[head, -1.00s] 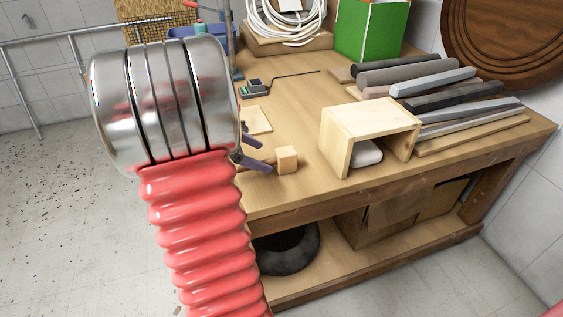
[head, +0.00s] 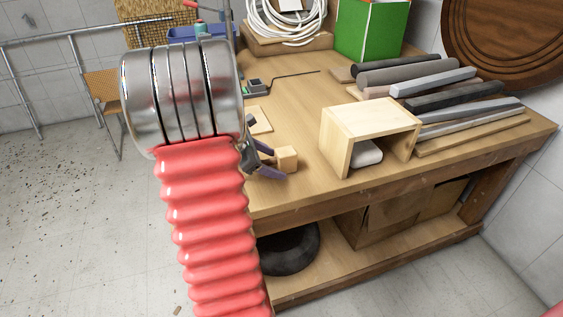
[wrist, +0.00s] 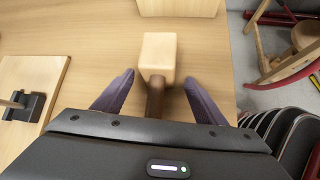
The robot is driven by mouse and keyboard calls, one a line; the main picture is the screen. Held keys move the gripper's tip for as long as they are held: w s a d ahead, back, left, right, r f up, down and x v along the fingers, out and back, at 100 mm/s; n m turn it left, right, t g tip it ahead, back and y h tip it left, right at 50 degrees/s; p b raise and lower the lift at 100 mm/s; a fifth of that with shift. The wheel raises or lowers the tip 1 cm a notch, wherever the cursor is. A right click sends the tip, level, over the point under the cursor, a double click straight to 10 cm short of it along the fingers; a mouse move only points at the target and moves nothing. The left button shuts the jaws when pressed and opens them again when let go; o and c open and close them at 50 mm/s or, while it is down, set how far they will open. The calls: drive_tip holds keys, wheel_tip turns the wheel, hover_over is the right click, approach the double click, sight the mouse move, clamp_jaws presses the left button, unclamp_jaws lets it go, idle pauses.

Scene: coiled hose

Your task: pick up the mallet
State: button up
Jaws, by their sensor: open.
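The mallet has a pale wooden block head (wrist: 158,55) and a brown handle (wrist: 156,98). In the wrist view it lies on the workbench with the handle pointing toward my gripper (wrist: 159,92). My gripper is open, with one purple-grey finger on each side of the handle and visible gaps between. The head lies just beyond the fingertips. In the head view the mallet head (head: 286,159) is near the bench's left front edge, beside the fingers of my gripper (head: 269,161). The handle is hidden there behind my arm and gripper.
A wooden open box (head: 349,133) with a pale object inside stands right of the mallet on the workbench (head: 300,105). Several bars (head: 433,83) lie at the right. A coiled white hose (head: 287,20) and green box (head: 368,30) are at the back. A flat board (wrist: 35,80) lies left.

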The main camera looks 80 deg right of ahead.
sight(273, 159)
drive_tip(key=shift+s+d+f, duration=0.1)
drive_tip(key=shift+f, duration=0.1)
drive_tip(key=shift+c, duration=0.5)
drive_tip(key=c, duration=1.3)
drive_tip(key=shift+r, duration=0.1)
wheel_tip(273, 159, up, 18)
idle(0.5)
